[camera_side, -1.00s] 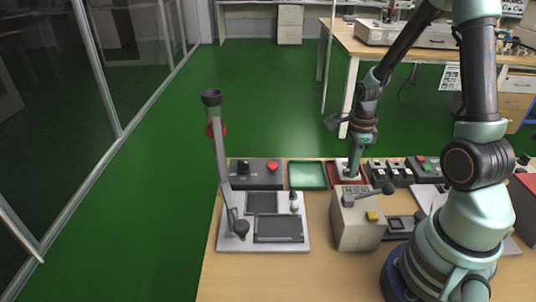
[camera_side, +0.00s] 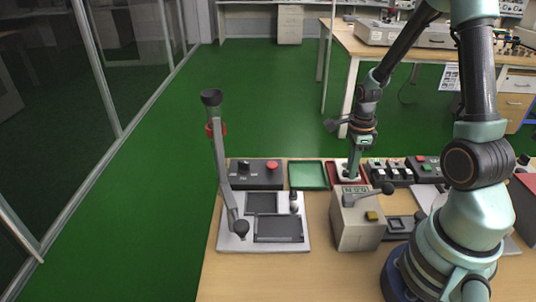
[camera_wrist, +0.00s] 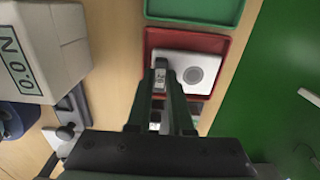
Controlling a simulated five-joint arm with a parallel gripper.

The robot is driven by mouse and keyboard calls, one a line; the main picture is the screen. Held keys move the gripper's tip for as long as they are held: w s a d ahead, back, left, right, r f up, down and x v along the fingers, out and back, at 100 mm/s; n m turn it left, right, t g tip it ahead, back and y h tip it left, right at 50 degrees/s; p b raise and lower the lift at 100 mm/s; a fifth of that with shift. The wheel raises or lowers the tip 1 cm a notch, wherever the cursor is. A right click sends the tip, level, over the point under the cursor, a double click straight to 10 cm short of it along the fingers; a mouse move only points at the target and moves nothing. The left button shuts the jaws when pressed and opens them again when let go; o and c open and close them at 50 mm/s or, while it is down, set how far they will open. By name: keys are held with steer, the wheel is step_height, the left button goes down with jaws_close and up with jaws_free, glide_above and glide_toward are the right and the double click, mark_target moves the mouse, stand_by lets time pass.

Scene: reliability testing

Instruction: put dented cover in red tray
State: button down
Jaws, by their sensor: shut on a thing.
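A white square cover (camera_wrist: 207,70) with a grey round patch shows in the wrist view, within the outline of the red tray (camera_wrist: 222,46). My gripper (camera_wrist: 163,70) is shut on the cover's near left edge. In the side view my gripper (camera_side: 352,170) reaches down over the red tray (camera_side: 331,174), and the cover is a small pale shape at its tips. I cannot tell whether the cover touches the tray floor. The grey machine and my fingers hide part of the tray. Any dent is too small to make out.
A green tray (camera_side: 308,175) lies beside the red one, to its left. A beige machine with a lever (camera_side: 356,221) stands close in front. Black switch boxes (camera_side: 388,173) are to the right. A fixture with a tall post (camera_side: 262,233) stands at the left.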

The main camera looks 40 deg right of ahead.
steer(key=shift+f, duration=0.6)
stand_by(0.3)
steer(key=c, duration=0.7)
jaws_free()
steer(key=shift+c, duration=0.2)
steer(key=shift+r, duration=3.05)
